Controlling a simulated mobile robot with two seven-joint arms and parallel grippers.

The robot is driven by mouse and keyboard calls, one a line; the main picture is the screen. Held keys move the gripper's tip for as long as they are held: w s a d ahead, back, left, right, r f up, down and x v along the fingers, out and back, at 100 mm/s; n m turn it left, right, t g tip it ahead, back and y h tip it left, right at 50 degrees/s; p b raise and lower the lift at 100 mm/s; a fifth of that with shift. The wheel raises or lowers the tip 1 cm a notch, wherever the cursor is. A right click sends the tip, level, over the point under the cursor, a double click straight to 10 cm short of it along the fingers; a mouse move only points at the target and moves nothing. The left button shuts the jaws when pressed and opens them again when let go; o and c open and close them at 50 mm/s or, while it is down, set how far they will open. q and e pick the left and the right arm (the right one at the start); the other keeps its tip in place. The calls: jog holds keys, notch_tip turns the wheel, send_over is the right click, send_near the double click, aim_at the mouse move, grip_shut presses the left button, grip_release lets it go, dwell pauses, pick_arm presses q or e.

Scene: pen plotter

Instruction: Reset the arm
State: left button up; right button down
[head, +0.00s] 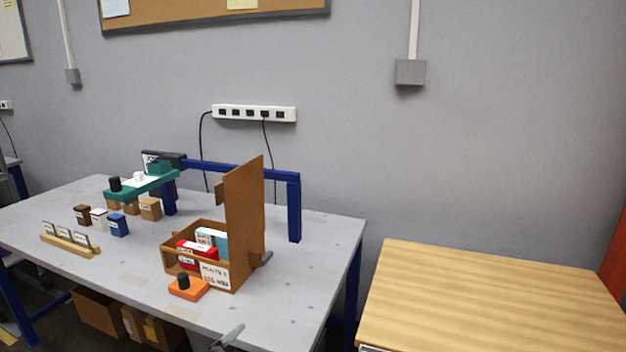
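A teal plotter arm (150,184) juts out to the left above the grey workbench (310,262), near a blue gantry frame (294,210). A black knob (114,184) stands on the arm's near left end, with a small white piece (139,177) beside it. An orange block with a black knob (188,288) sits on the bench in front of an open brown box (210,270). The box lid (245,205) stands upright, and red, white and blue items (212,238) are inside. Neither of my grippers shows in the head view.
Small brown, white and blue blocks (118,226) stand left of the box, near a wooden rack (70,244) with cards. A bare wooden table (490,300) is at the right. Cardboard boxes (98,310) lie under the bench. A grey lever-like part (228,338) shows at the front edge.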

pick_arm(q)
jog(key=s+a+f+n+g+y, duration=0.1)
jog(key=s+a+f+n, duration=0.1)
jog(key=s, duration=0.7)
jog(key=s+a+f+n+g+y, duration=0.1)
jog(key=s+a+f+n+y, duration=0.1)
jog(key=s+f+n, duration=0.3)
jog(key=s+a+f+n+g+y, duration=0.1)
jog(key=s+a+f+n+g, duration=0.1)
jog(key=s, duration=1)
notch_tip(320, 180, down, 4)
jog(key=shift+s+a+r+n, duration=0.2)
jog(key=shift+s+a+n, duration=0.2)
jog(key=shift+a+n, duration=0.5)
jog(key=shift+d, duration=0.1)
